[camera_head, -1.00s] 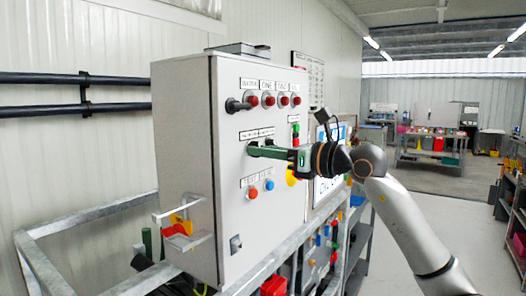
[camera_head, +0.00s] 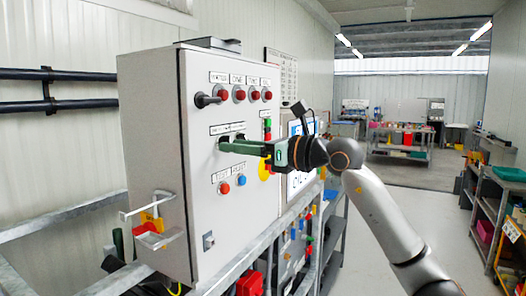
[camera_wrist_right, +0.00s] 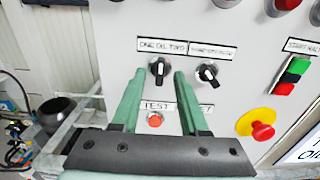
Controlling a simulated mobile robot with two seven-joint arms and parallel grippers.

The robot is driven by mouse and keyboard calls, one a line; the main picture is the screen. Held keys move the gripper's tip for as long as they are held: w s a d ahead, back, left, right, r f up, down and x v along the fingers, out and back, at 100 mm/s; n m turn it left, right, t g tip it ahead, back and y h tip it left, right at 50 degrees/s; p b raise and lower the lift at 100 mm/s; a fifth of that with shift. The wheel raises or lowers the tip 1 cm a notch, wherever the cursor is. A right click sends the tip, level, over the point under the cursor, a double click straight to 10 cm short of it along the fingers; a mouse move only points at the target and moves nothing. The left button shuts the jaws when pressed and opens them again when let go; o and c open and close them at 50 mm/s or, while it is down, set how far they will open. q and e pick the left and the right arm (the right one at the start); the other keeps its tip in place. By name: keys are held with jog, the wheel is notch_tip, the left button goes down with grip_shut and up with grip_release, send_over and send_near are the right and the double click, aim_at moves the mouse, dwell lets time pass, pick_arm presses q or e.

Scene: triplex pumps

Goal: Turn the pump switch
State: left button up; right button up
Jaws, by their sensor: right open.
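The grey control cabinet (camera_head: 160,150) carries the pump controls on its front panel. In the right wrist view a black rotary switch (camera_wrist_right: 159,68) sits under a label reading "ONE OIL TWO". A second black rotary switch (camera_wrist_right: 208,74) sits to its right under another label. My right gripper (camera_head: 222,146) reaches the panel from the right in the head view. In the wrist view its two green fingers (camera_wrist_right: 158,80) are open, with the first switch between their tips; contact cannot be told. The second switch is just outside the right finger. My left gripper is not in view.
A red-and-yellow emergency button (camera_wrist_right: 262,130) and green and red push buttons (camera_wrist_right: 292,72) are to the right. A red test button (camera_wrist_right: 155,119) lies below, between the fingers.

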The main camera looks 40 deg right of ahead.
pick_arm(q)
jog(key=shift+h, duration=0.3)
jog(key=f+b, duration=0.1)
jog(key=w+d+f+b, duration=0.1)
jog(key=b, duration=0.1)
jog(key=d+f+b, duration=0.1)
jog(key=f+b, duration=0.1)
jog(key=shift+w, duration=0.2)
pick_arm(e)
jog(key=v, duration=1.1)
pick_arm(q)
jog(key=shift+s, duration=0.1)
pick_arm(e)
jog(key=shift+s, duration=0.1)
